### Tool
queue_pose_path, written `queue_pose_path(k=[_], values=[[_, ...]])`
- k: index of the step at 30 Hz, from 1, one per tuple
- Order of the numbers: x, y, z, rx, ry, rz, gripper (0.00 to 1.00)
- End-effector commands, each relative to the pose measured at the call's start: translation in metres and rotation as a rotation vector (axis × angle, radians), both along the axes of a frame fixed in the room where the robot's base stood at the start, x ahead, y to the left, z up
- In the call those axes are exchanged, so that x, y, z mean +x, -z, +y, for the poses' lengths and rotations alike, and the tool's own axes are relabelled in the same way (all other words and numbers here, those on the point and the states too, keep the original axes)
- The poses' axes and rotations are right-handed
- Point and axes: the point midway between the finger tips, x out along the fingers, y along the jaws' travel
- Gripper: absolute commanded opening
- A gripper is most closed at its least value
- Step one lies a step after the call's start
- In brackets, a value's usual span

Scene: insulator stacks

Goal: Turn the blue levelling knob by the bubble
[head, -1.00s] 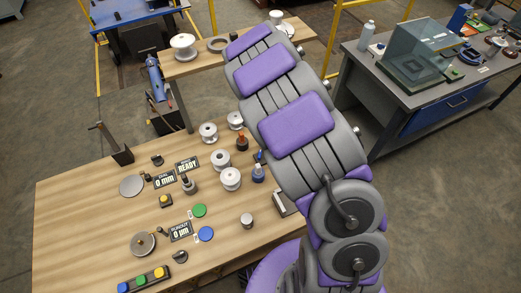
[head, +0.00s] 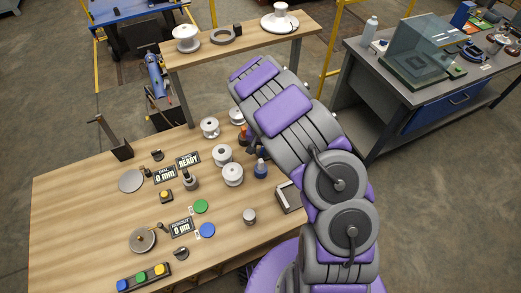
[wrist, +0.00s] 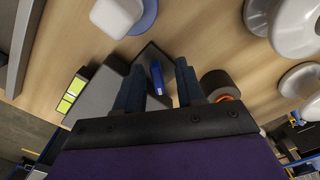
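A narrow blue piece (wrist: 157,77), which looks like the levelling knob, stands on a dark square plate in the wrist view. A grey block beside it carries a yellow-green vial (wrist: 72,92) at left, which looks like the bubble. My gripper (wrist: 158,64) is open, with one dark finger on each side of the blue piece. Small gaps show at both sides; I cannot tell whether the fingers reach down to its height. In the head view my arm largely hides the gripper, and I cannot make out the knob or bubble.
White insulators (head: 222,154) stand close by; some also show at upper right in the wrist view (wrist: 295,22). A dark cylinder with an orange ring (wrist: 218,85) is just right of the fingers.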

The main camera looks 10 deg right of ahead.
Motion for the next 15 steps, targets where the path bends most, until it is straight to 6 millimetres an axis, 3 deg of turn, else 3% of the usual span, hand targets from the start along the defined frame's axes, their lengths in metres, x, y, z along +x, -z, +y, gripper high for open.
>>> queue_pose_path(k=[11, 15], values=[[0.0001, 0.0061, -0.0017, 0.003, 0.002, 0.000, 0.38], [0.0000, 0.0062, -0.0003, 0.001, 0.002, 0.000, 0.26]])
